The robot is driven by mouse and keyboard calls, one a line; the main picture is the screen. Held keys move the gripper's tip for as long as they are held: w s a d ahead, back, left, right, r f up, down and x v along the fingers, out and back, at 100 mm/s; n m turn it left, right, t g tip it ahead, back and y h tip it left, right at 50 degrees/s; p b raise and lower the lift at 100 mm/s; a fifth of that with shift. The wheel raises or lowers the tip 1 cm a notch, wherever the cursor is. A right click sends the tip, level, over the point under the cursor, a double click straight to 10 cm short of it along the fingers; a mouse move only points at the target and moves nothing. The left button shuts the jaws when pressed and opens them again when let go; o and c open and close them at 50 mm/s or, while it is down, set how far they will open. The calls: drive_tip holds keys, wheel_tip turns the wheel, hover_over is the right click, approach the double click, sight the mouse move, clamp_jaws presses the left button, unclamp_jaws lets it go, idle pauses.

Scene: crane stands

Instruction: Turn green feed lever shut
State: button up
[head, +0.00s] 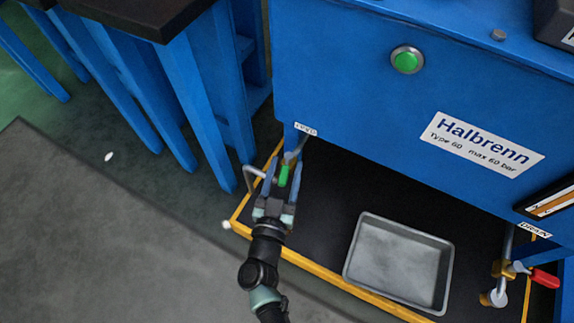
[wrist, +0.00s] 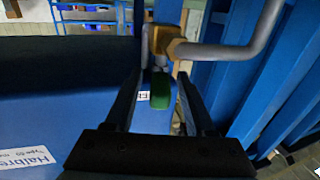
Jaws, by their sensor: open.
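The green feed lever (head: 284,175) is at the lower left corner of the blue Halbrenn machine, under a small label (head: 305,129). In the wrist view the green lever (wrist: 159,92) shows between the two fingers, by a brass valve body (wrist: 176,47) on a grey pipe. My gripper (head: 276,190) is open, with its fingers either side of the lever. It also shows in the wrist view (wrist: 162,100). I cannot tell whether a finger touches the lever.
A red lever (head: 544,278) sits on the drain valve at the right. A grey metal tray (head: 398,262) lies on the black, yellow-edged base (head: 320,215). A bent grey pipe (wrist: 235,50) is close to the fingers. Blue table legs (head: 190,90) stand at the left.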

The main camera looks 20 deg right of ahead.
drive_tip(key=shift+b+x, duration=0.3)
drive_tip(key=shift+x, duration=0.75)
clamp_jaws()
idle(0.7)
